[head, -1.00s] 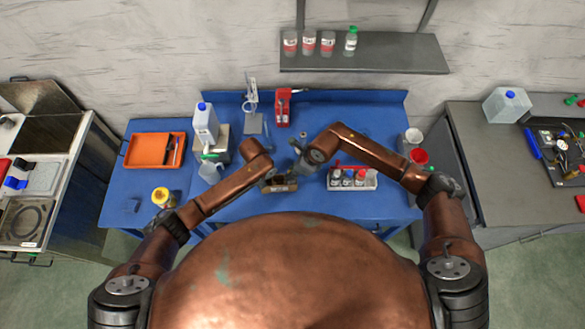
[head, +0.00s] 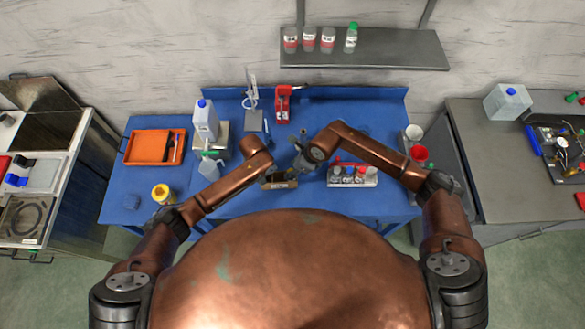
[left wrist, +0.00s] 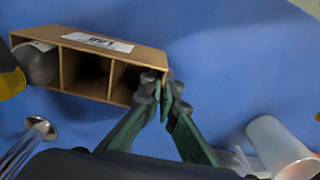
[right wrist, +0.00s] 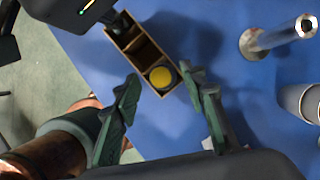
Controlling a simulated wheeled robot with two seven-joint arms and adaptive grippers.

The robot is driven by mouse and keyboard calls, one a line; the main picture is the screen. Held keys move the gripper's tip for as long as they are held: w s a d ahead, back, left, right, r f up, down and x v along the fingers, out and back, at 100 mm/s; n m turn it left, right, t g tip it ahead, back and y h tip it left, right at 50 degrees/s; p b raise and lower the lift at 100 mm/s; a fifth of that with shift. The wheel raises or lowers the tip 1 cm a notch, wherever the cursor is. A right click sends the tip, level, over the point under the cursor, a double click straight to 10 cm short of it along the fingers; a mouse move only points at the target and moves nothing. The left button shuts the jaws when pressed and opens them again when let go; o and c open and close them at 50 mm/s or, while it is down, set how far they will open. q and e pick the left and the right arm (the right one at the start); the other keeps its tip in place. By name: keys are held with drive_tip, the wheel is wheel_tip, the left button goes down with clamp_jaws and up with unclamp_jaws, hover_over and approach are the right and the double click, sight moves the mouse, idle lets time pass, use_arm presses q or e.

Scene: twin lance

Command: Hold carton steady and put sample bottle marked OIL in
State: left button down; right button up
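The carton (head: 279,184) is a brown open box with compartments in a row, standing on the blue bench in front of me. In the left wrist view, my left gripper (left wrist: 163,88) is closed on the carton's end wall. A bottle with a yellow cap (right wrist: 160,77) sits in the carton's end compartment, away from my left gripper. Its grey body (left wrist: 37,65) shows inside that compartment; no OIL marking is readable. The other compartments look empty. My right gripper (right wrist: 158,80) is open, its fingers apart on either side of the yellow cap, with visible gaps.
A white rack (head: 370,181) of several small bottles stands right of the carton. A jug (head: 205,120), an orange tray (head: 153,146) and a yellow-lidded jar (head: 161,193) are to the left. A metal post (right wrist: 275,40) stands near my right gripper.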

drive_tip(key=v, duration=1.2)
use_arm(q)
drive_tip(key=c, duration=2.1)
unclamp_jaws()
